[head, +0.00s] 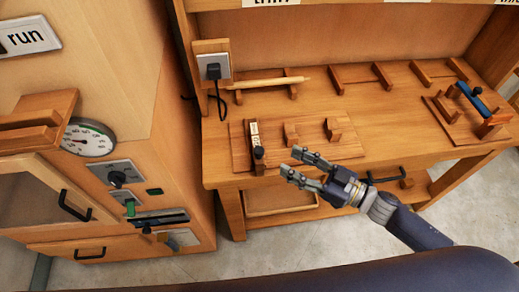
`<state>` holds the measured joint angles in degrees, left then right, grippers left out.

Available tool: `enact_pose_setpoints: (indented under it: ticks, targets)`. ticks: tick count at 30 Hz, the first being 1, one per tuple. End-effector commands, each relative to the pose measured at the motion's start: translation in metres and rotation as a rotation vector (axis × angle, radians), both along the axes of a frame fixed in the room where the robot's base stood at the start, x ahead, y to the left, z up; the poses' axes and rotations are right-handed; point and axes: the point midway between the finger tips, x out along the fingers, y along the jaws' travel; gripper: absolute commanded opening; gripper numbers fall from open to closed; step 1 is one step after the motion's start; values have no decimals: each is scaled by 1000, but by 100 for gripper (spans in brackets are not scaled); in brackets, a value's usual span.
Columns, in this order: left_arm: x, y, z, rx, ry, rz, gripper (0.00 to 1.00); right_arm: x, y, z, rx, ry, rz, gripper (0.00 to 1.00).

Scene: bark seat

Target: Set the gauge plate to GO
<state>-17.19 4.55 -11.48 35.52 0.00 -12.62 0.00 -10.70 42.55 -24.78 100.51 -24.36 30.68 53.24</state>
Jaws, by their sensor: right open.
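A wooden board (240,152) lies on the workbench near its front edge. At its left end stands a narrow piece with a white lettered label (254,132) and a dark knob (259,153); its lettering is too small to read. Two small wooden blocks (291,133) stand further right on the board. I cannot tell for certain which part is the gauge plate, and no GO mark is legible. My right gripper (291,161) is open and empty at the bench's front edge, just right of the dark knob and apart from it. My left gripper is out of view.
Wooden racks stand at the bench's back, one holding a wooden rod (265,83). A fixture with a blue bar (470,98) is at right. A cabinet at left carries a round dial (88,138), switches and handles. Bare bench top lies between board and fixture.

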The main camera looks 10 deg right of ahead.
Motion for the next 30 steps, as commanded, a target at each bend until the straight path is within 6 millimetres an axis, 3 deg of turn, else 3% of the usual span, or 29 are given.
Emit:
enact_pose_setpoints:
  ticks: [7,21,30]
  targets:
    - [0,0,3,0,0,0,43,-5,6,0,12,3,68,44]
    - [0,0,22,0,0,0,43,41,73,2,12,1,64,44]
    - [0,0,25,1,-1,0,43,52,89,0,10,2,64,44]
